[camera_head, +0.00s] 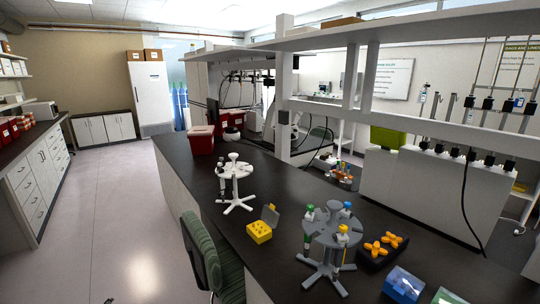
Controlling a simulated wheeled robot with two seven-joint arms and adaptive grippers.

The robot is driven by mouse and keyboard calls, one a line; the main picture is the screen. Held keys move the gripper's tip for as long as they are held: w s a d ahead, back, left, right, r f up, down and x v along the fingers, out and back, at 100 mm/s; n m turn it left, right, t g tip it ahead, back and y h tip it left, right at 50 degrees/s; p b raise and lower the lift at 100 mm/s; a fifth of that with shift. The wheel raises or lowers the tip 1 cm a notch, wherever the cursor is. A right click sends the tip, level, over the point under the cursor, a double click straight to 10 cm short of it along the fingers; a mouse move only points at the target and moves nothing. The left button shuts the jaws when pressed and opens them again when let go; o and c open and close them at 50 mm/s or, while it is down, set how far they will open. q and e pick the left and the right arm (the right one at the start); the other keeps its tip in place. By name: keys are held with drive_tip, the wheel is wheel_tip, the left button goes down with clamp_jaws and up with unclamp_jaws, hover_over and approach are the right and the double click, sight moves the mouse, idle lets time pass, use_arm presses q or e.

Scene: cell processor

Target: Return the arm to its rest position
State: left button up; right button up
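Neither of my grippers can be made out in the head view, and no arm of mine shows clearly. A small dark tip (109,300) pokes in at the bottom edge on the left; I cannot tell what it is. The dark bench top (205,238) runs along the middle and right. A white pipette stand (236,186) and a grey pipette stand (326,271) with several pipettes are upright on it.
A yellow box (259,232) with its grey lid up, a black rack (370,259) with orange pieces and a blue box (403,284) sit on the bench. A green chair (222,262) stands at its left side. The floor (110,215) further left is clear.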

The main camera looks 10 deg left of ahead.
use_arm(q)
drive_tip(key=s+d+f+m+g+h, duration=0.15)
drive_tip(key=s+f, duration=0.45)
drive_tip(key=s, duration=0.7)
drive_tip(key=s+d+f+g, duration=0.2)
drive_tip(key=s+f, duration=0.5)
drive_tip(key=s, duration=0.6)
drive_tip(key=s+d+f+g, duration=0.2)
drive_tip(key=s+f, duration=0.4)
drive_tip(key=s, duration=0.8)
drive_tip(key=s+d+f+h, duration=0.1)
drive_tip(key=d+f, duration=0.3)
drive_tip(key=d, duration=1)
drive_tip(key=s+d+f+n+h, duration=0.1)
drive_tip(key=d+f+h, duration=0.1)
drive_tip(key=d, duration=1.3)
drive_tip(key=s+d+f+n+h, duration=0.1)
drive_tip(key=d+f, duration=0.4)
drive_tip(key=d, duration=1)
drive_tip(key=shift+f+g+h, duration=0.35)
drive_tip(key=shift+h, duration=0.5)
drive_tip(key=shift+w+a, duration=0.1)
drive_tip(key=shift+c, duration=0.2)
